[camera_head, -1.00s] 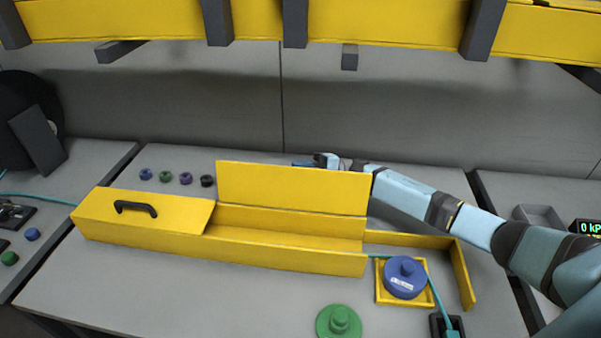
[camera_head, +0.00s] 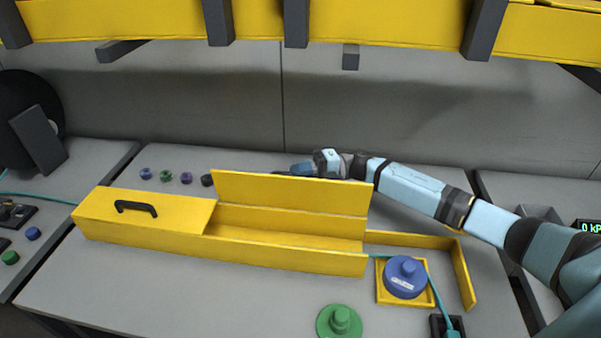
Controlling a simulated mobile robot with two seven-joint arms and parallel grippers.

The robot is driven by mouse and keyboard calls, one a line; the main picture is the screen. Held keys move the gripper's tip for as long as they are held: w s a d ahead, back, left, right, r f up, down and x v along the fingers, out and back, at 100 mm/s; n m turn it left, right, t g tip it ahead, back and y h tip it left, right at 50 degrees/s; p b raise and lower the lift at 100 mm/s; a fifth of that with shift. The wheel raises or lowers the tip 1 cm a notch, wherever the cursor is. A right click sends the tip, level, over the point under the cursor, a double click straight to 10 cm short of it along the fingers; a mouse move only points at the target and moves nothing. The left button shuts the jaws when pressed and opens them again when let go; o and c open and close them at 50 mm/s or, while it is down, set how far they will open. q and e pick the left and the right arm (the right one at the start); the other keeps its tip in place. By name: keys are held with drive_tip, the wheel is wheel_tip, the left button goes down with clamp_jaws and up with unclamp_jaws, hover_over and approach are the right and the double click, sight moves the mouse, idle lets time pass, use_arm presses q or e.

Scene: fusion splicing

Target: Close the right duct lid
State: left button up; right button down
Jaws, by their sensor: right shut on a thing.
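The yellow right duct lid (camera_head: 290,191) stands raised along the back edge of the yellow duct (camera_head: 290,254), leaving that section open. Its top edge leans a little toward the front. My right gripper (camera_head: 286,172) is behind the lid at its top edge, shut on the lid from its far side. Its fingertips and the lid's back face are mostly hidden. The left duct lid (camera_head: 180,217), with a black handle (camera_head: 136,208), lies flat and closed on the left section. My left gripper is not in view.
A blue spool (camera_head: 404,278) sits in a yellow square frame at the duct's right end, with a teal cable beside it. A green spool (camera_head: 340,322) stands in front. Several small caps (camera_head: 186,178) line up behind the duct. A yellow beam (camera_head: 350,27) crosses above.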

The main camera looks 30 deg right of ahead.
sight(292, 183)
drive_tip(key=s+a+n+h, duration=0.1)
drive_tip(key=n, duration=0.1)
drive_tip(key=s+a+n, duration=0.1)
drive_tip(key=s+n, duration=0.1)
drive_tip(key=shift+r+h, duration=0.4)
drive_tip(key=s+a+f+n+t+h+p, duration=0.2)
drive_tip(key=s+a+f+n+h, duration=0.2)
drive_tip(key=n, duration=0.4)
drive_tip(key=shift+s+a+f, duration=0.4)
drive_tip(key=shift+s+a, duration=0.1)
drive_tip(key=shift+s, duration=0.65)
drive_tip(key=shift+f, duration=0.1)
drive_tip(key=shift+s, duration=0.15)
drive_tip(key=c, duration=1.2)
unclamp_jaws()
drive_tip(key=shift+f, duration=0.1)
drive_tip(key=shift+c, duration=0.2)
drive_tip(key=shift+o, duration=0.6)
